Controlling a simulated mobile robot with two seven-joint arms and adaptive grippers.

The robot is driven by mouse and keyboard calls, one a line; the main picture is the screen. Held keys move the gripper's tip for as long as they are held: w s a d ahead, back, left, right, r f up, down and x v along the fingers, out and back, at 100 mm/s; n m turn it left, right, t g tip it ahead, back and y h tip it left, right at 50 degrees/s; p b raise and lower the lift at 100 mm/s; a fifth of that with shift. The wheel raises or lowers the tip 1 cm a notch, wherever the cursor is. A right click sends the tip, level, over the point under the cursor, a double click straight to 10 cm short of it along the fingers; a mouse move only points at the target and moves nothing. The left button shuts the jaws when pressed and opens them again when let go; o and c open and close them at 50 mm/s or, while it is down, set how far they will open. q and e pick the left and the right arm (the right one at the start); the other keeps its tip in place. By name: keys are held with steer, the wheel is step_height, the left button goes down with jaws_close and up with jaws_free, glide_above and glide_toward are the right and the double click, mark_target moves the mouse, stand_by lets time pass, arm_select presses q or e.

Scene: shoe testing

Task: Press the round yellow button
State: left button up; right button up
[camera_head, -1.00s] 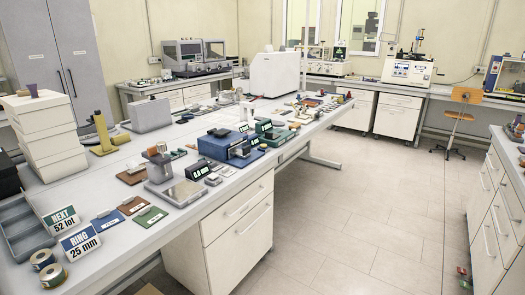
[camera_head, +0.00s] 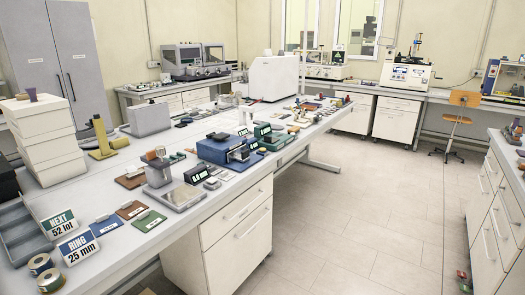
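No round yellow button can be made out clearly in the head view; details on the machines are too small to tell. A white machine with a small screen (camera_head: 406,75) stands on the back bench. A grey twin-panel instrument (camera_head: 190,60) stands on the bench at the back left. A blue device (camera_head: 222,149) sits in the middle of the long table (camera_head: 135,234). A blue-framed machine (camera_head: 505,79) is at the far right. Neither of my grippers shows in the view.
The long table carries stacked white boxes (camera_head: 44,141), a yellow stand (camera_head: 102,140), a "RING 25 mm" sign (camera_head: 78,247) and many small items. A wooden chair (camera_head: 458,122) stands near the back bench. White drawers (camera_head: 493,205) line the right edge. The tiled floor (camera_head: 365,215) between is clear.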

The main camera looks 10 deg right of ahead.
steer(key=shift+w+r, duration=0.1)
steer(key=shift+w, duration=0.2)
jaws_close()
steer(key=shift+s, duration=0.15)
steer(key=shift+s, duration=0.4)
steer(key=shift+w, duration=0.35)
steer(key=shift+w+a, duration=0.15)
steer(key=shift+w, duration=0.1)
